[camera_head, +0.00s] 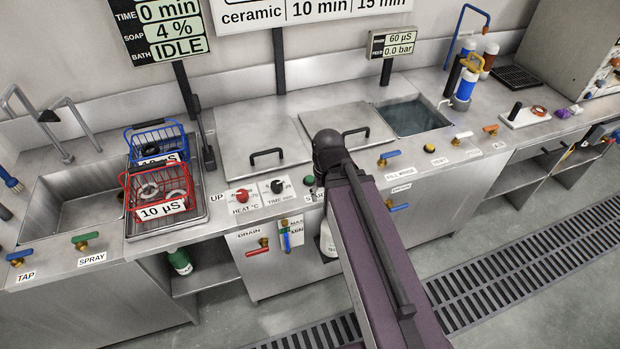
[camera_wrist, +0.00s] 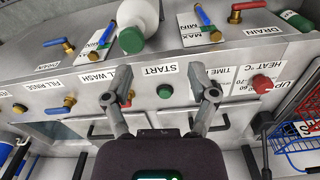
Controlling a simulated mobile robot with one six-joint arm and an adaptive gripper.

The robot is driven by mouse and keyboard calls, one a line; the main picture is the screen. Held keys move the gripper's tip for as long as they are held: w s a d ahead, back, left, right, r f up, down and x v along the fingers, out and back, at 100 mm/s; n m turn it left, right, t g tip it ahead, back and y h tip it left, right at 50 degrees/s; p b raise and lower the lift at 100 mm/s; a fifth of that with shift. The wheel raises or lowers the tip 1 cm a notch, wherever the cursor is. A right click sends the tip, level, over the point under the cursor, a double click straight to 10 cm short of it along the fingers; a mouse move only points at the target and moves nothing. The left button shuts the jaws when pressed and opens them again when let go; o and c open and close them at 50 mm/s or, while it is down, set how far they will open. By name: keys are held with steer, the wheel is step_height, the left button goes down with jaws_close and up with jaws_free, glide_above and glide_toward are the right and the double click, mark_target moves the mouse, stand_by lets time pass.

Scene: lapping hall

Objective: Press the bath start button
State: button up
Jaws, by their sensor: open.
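The bath start button is a round green button (camera_head: 309,180) on the steel counter front edge, just left of my arm in the head view. In the wrist view, which shows the labels upside down, the green button (camera_wrist: 165,91) lies by a START label (camera_wrist: 159,70). My gripper (camera_wrist: 159,74) is open and empty, its two fingers spread on either side of the button and label in that view. Whether the fingers touch the panel cannot be told. In the head view my arm hides most of the gripper. The status display (camera_head: 165,29) reads BATH IDLE, 0 min, soap 4 %.
A red heat knob (camera_head: 242,195) and black time knob (camera_head: 277,186) sit left of the button. Closed lids with black handles (camera_head: 266,155) lie behind. Red (camera_head: 160,184) and blue (camera_head: 153,139) baskets stand left. A white bottle (camera_wrist: 138,17) and valve levers are below.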

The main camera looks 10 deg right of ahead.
jaws_close()
stand_by(1.1)
